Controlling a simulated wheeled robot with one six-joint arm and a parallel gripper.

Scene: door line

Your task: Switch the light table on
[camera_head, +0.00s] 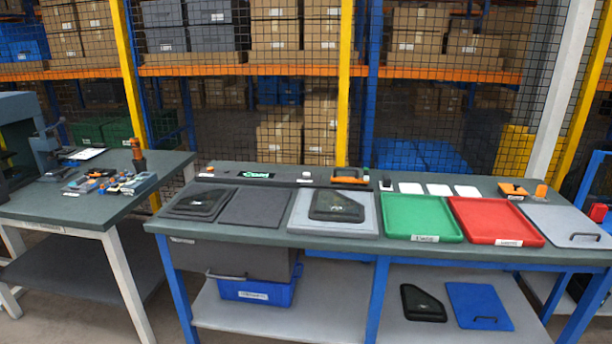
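A pale grey flat panel (303,216) lies on the middle workbench with a dark window-like part (337,206) on it. It looks like the light table, and no glow shows on it. A small dark block with a light top (386,183) sits behind its right corner, and a small pale block (305,178) sits behind its left side. I cannot tell which of them, if either, is the switch. My gripper is not in view.
The workbench (270,239) also holds a dark mat (256,207), another dark part (198,202), a green tray (421,217), a red tray (495,220) and a grey lidded panel (568,226). A tool-covered bench (60,208) is at left.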

